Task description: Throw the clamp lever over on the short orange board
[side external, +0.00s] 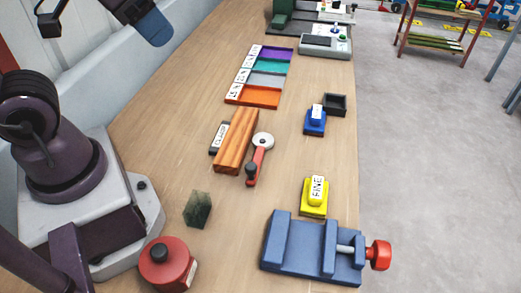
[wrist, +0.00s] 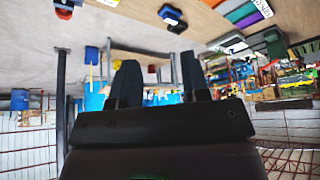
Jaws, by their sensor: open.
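The short orange board (side external: 236,142) lies on the wooden bench, with orange-brown stripes along its length. Against its right side is a clamp with a pale round disc (side external: 263,140) and a red lever (side external: 257,164) ending in a dark knob (side external: 251,169). The lever points toward the near side, lying low beside the board; whether the clamp touches the board is hard to tell. My gripper (wrist: 160,68) shows in the wrist view with two dark fingers apart and nothing between them. It faces out over the room, away from the clamp, which I cannot make out there.
A label block (side external: 219,137) stands left of the board and a dark green block (side external: 198,208) nearer. A red round canister (side external: 168,264), blue vise (side external: 300,250), yellow block (side external: 314,198) and blue block (side external: 315,121) surround the area. Coloured trays (side external: 265,97) lie behind.

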